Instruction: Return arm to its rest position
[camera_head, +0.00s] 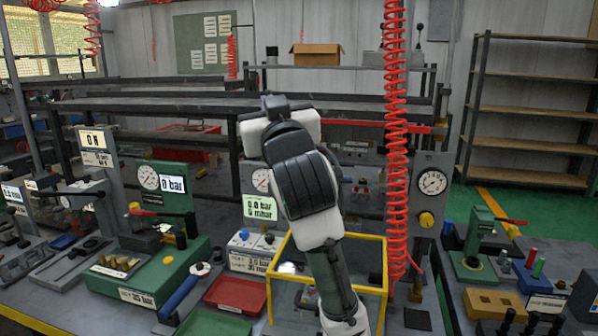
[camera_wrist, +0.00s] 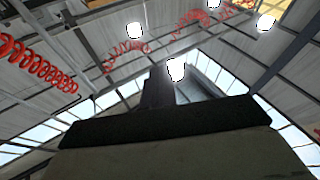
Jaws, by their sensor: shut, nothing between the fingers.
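My arm rises through the middle of the head view, over the workbench, with its white and black links bent upward. The end of the arm is near the top of this shape; the fingers cannot be clearly made out there. In the wrist view my gripper (camera_wrist: 158,86) points up toward the ceiling, with its dark fingers together and nothing between them. The wrist view shows only roof beams, bright lamps and red coiled hoses beyond the fingers. No valve part is near the fingers in that view.
A yellow-framed box (camera_head: 367,237) stands close behind and beside my arm. A red coiled hose (camera_head: 396,150) hangs to its right. A green test block (camera_head: 150,272) and a red tray (camera_head: 236,294) lie left. A gauge panel (camera_head: 432,200) stands right. Open floor lies by the far shelves (camera_head: 530,150).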

